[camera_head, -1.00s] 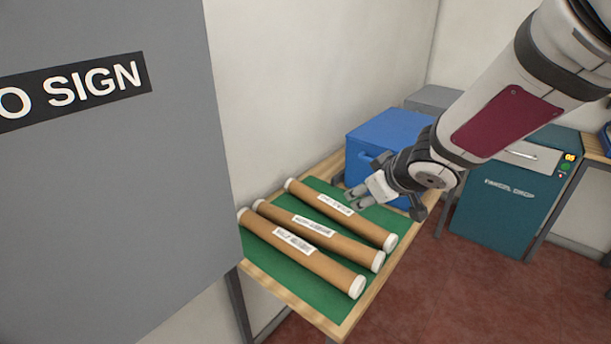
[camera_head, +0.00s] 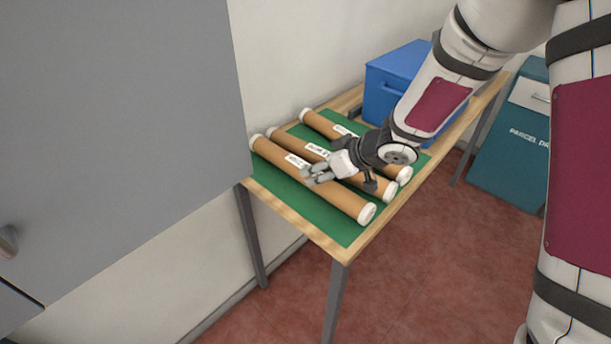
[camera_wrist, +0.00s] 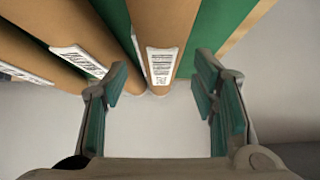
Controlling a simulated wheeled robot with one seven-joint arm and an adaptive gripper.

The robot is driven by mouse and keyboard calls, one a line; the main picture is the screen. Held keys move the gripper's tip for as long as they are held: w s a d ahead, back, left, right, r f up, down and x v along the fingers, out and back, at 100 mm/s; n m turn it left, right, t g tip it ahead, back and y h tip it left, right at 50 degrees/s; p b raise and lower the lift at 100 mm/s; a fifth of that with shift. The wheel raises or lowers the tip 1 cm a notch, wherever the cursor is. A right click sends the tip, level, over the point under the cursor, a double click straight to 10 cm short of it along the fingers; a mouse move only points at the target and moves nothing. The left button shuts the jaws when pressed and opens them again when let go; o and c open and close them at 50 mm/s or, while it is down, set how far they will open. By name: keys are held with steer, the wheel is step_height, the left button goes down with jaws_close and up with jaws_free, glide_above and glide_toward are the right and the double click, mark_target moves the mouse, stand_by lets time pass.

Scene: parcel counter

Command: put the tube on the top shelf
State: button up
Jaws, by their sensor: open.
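Three brown cardboard tubes with white caps and white labels lie side by side on a green mat (camera_head: 335,226): a near tube (camera_head: 345,198), a middle tube (camera_head: 290,141) and a far tube (camera_head: 325,123). My gripper (camera_head: 316,175) is open and empty over the near tube, close to its label. In the wrist view my gripper (camera_wrist: 161,75) has its fingers spread to either side of one labelled tube (camera_wrist: 163,22), with the other tubes to the left. I cannot tell whether the fingers touch it. No top shelf is recognisable in view.
A large grey panel (camera_head: 110,120) with a knob fills the left foreground and partly overlaps the table's left end. A blue box (camera_head: 392,75) stands behind the tubes on the wooden table (camera_head: 300,227). A teal parcel-drop bin (camera_head: 505,165) stands at right. Red floor is open in front.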

steer(key=shift+b+x, duration=0.7)
steer(key=shift+x, duration=2.05)
steer(key=shift+a+r, duration=0.15)
steer(key=shift+a, duration=0.05)
jaws_close()
steer(key=shift+r, duration=0.1)
